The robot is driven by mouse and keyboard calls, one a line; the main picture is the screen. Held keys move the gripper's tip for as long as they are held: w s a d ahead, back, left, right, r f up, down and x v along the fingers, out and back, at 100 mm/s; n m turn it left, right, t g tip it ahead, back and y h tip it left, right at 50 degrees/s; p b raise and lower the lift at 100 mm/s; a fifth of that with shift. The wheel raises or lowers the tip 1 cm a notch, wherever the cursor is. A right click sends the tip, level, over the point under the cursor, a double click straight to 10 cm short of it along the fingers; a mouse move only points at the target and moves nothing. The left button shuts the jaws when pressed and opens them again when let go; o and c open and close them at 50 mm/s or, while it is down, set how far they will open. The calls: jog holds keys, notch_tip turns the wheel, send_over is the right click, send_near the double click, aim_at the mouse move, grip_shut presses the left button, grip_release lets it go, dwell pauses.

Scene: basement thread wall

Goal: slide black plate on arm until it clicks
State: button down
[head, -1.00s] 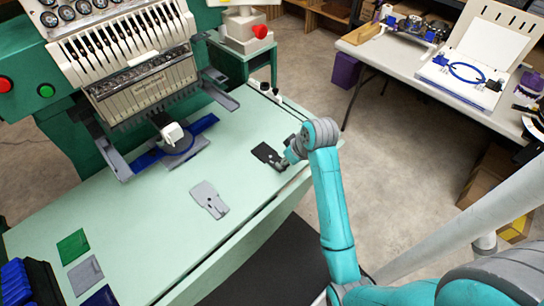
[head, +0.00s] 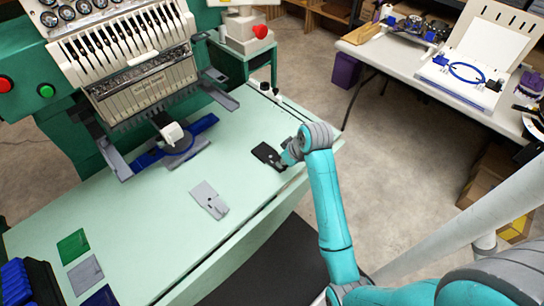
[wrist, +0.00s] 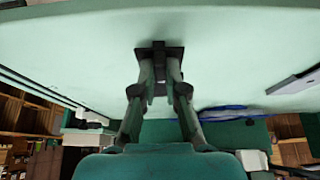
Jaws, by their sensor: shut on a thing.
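The black plate (head: 267,154) is over the right part of the pale green table, near its front edge. My gripper (head: 284,161) is at its right end. In the wrist view the fingers of my gripper (wrist: 160,68) are closed on a tab of the black plate (wrist: 175,51). I cannot tell whether the plate touches the table. The embroidery machine's arm (head: 172,133), with a white end and a blue and grey piece around it, is to the left of the plate, apart from it.
A grey plate (head: 209,199) lies on the table (head: 140,225), left of my gripper. Green (head: 73,245) and grey (head: 85,273) squares lie at the front left. The needle head (head: 140,75) overhangs the machine's arm. Table room between the black plate and that arm is clear.

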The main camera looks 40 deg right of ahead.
jog(key=shift+r, duration=2.55)
